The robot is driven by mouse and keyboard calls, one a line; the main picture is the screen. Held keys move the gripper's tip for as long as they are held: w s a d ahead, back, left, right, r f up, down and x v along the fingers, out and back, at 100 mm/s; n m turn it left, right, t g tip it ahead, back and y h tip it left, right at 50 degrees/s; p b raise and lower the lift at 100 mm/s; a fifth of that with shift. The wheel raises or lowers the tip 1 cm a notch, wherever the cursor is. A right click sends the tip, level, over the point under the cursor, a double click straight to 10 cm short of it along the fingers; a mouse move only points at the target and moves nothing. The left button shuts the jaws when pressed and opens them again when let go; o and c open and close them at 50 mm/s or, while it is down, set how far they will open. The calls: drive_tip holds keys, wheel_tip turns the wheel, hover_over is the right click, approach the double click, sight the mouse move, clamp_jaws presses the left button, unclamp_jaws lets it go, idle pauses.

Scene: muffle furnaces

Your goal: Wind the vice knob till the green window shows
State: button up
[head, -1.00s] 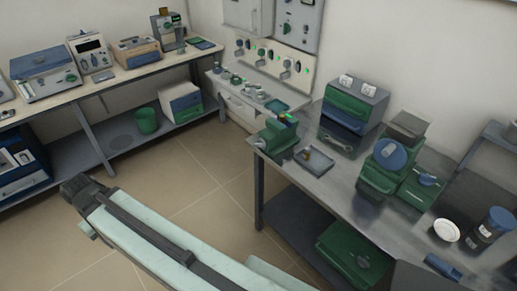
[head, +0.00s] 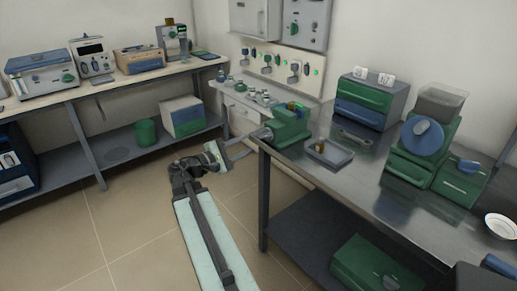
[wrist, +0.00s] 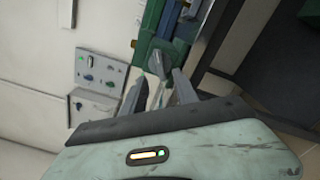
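The green vice (head: 290,125) sits at the near left corner of the metal bench. Its grey knob (head: 262,134) points out past the bench edge towards my gripper (head: 232,151). In the wrist view the vice (wrist: 172,48) is beyond my fingers, with the grey knob (wrist: 156,66) roughly in line with the gap. My gripper (wrist: 160,82) is open, its two fingers apart. I cannot tell whether either finger touches the knob.
A small tray (head: 328,154) lies on the metal bench (head: 375,180) right of the vice. A drawer unit (head: 362,100) and a green machine with a blue disc (head: 422,140) stand farther right. A lower side table (head: 240,105) stands behind the vice. The floor left of my arm is clear.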

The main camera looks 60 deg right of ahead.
sight(263, 136)
drive_tip(key=x, duration=0.7)
drive_tip(key=shift+d, duration=0.35)
clamp_jaws()
